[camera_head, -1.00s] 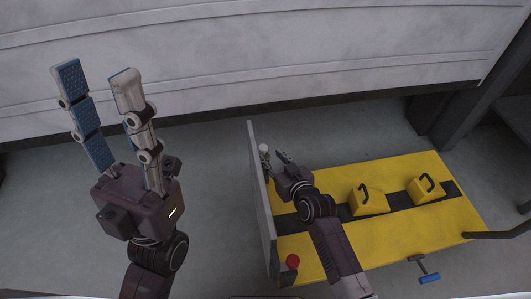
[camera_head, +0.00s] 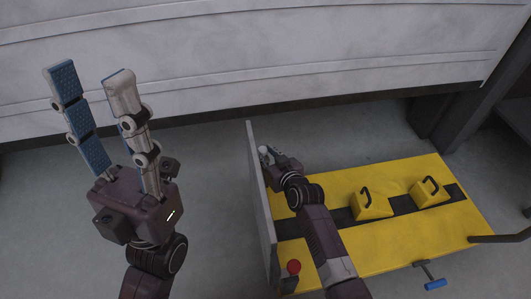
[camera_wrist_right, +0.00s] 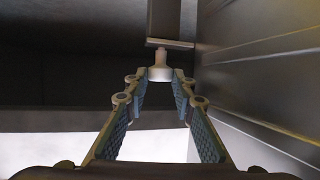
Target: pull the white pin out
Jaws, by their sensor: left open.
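The white pin (camera_head: 264,150) sticks out at the upper part of a grey upright plate at the left end of the yellow lift. In the right wrist view its round white head (camera_wrist_right: 160,73) sits between my right fingertips, below a grey bracket. My right gripper (camera_head: 270,154) is at the pin, its fingers on both sides of the head. I cannot tell whether the pads press on it or stand just clear. My left gripper (camera_head: 90,80) is open and empty, raised to the left, away from the pin.
The grey plate (camera_head: 262,205) stands beside my right arm. The yellow lift platform (camera_head: 400,235) carries two yellow blocks with black handles (camera_head: 372,203) (camera_head: 430,190). A red button (camera_head: 294,267) and a blue-handled lever (camera_head: 435,283) are near its front edge. A grey wall runs behind.

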